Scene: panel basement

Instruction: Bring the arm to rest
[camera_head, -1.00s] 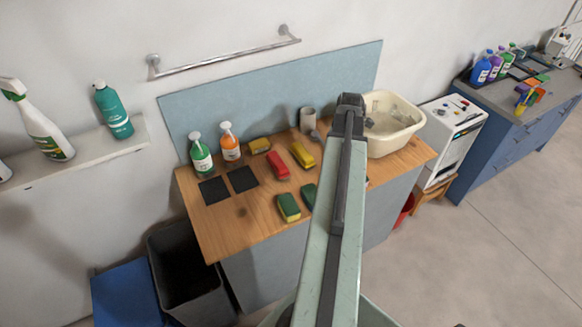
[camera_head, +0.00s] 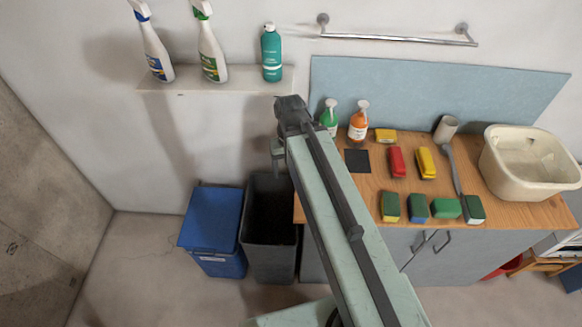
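My arm reaches up through the middle of the picture in front of the wooden counter's left end. My gripper (camera_head: 277,158) shows only in part at the far end of the arm, hanging down above the dark bin. Its fingers are too small and too much covered by the arm to tell whether they are open or shut. I see nothing clearly held in it.
The wooden counter (camera_head: 520,212) holds sponges, two pump bottles and a cream basin (camera_head: 505,188). A shelf (camera_head: 215,88) with spray bottles is on the wall. A blue bin (camera_head: 213,235) and an open dark bin (camera_head: 268,258) stand below. Floor is clear at left.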

